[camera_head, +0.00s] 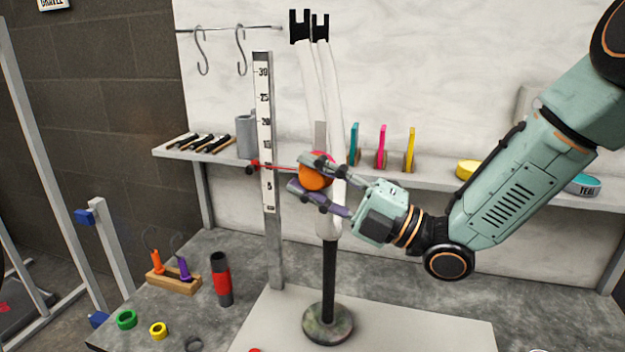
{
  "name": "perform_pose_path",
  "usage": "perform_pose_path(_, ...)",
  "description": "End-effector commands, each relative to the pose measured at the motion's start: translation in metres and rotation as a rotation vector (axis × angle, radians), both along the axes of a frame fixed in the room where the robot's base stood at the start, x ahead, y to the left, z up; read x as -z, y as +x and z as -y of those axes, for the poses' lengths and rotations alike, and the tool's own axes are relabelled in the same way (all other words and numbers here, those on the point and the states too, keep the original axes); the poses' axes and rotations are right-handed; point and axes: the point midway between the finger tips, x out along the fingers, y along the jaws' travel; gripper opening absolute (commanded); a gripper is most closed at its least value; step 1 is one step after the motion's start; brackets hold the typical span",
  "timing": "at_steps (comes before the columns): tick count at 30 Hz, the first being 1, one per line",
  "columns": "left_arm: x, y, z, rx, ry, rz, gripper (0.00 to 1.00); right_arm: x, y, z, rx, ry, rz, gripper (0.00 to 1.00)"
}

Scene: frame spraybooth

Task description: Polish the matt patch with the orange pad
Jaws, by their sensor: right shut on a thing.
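My right gripper (318,180) is shut on the round orange pad (315,176), which has a red edge at its top. The pad overlaps the white two-legged frame part (334,90), which stands upright with black forked ends on top. A dull grey patch (320,134) shows on the white part just above the pad; it looks like the matt patch, and its lower end is hidden by the gripper and pad. I cannot tell whether the pad touches the surface. My left gripper is not in view.
A black post on a round base (328,324) carries the white part. A numbered scale post (264,120) with a red pointer (280,168) stands close left. Behind is a shelf (225,155) with brushes, a grey cup (245,136), coloured upright pieces and tins. Bench left holds a red-black cylinder (221,280) and rings.

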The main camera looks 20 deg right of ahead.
Motion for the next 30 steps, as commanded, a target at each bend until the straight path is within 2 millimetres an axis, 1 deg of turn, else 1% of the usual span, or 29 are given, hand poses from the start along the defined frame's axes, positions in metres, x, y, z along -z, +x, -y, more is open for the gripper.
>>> perform_pose_path(12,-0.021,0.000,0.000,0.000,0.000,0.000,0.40,-0.031,0.001,0.001,0.000,0.001,0.002,0.00)
perform_pose_path(15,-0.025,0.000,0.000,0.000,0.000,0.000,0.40,-0.036,0.001,0.001,0.000,0.001,0.001,0.00)
perform_pose_path(21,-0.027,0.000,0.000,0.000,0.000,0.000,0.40,-0.040,0.002,0.001,0.000,0.001,0.001,0.00)
perform_pose_path(30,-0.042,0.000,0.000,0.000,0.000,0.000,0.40,-0.064,0.003,0.002,0.001,0.000,0.003,0.00)
